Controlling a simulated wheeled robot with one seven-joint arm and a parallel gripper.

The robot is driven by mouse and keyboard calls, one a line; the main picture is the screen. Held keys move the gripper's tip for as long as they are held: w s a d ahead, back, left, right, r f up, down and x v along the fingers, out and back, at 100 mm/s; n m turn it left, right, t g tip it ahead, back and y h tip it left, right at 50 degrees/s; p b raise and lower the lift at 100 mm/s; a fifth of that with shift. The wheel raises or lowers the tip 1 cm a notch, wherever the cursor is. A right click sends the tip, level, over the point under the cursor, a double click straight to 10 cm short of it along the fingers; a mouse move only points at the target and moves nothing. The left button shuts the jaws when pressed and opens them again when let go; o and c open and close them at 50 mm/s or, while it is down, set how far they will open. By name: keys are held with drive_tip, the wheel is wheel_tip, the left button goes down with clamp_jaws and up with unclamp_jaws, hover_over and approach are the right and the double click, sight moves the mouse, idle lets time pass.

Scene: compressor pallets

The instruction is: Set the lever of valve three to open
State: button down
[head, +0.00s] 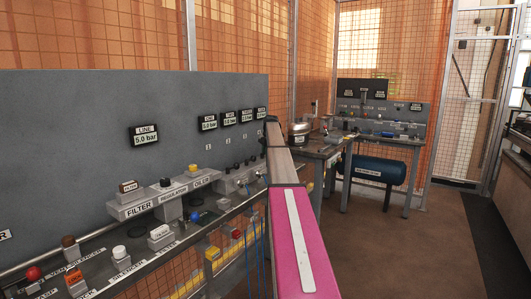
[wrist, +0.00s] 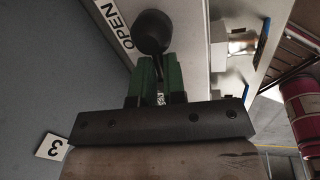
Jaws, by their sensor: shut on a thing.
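The lever of valve three, with a round black knob (wrist: 152,32) and a thin stem, shows at the top middle of the wrist view. My gripper (wrist: 156,78) has its green fingers shut on the lever's stem, just below the knob. The OPEN label (wrist: 112,27) is on a pale strip just left of the knob. The number 3 plate (wrist: 52,147) is on the grey panel at lower left. The valve's body and the lever's base are hidden by my gripper. In the head view my pink arm hides the lever and the gripper.
In the head view a grey panel (head: 80,110) with pressure displays stands left, above a bench rail of labelled fittings such as the filter (head: 139,210). A second bench with a blue tank (head: 378,169) stands behind. The brown floor (head: 420,240) at right is clear.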

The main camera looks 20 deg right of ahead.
drive_tip(key=shift+w+d+n, duration=0.3)
drive_tip(key=shift+d+n, duration=0.2)
drive_tip(key=shift+d, duration=0.1)
drive_tip(key=shift+w+r, duration=0.15)
drive_tip(key=c, duration=1.2)
unclamp_jaws()
drive_tip(key=shift+d, duration=0.1)
drive_tip(key=shift+a, duration=0.25)
drive_tip(key=shift+s+r, duration=0.2)
drive_tip(key=shift+r, duration=0.35)
drive_tip(key=r, duration=0.3)
drive_tip(key=s+d+r, duration=0.1)
drive_tip(key=r, duration=0.5)
drive_tip(key=shift+s+d+r, duration=0.2)
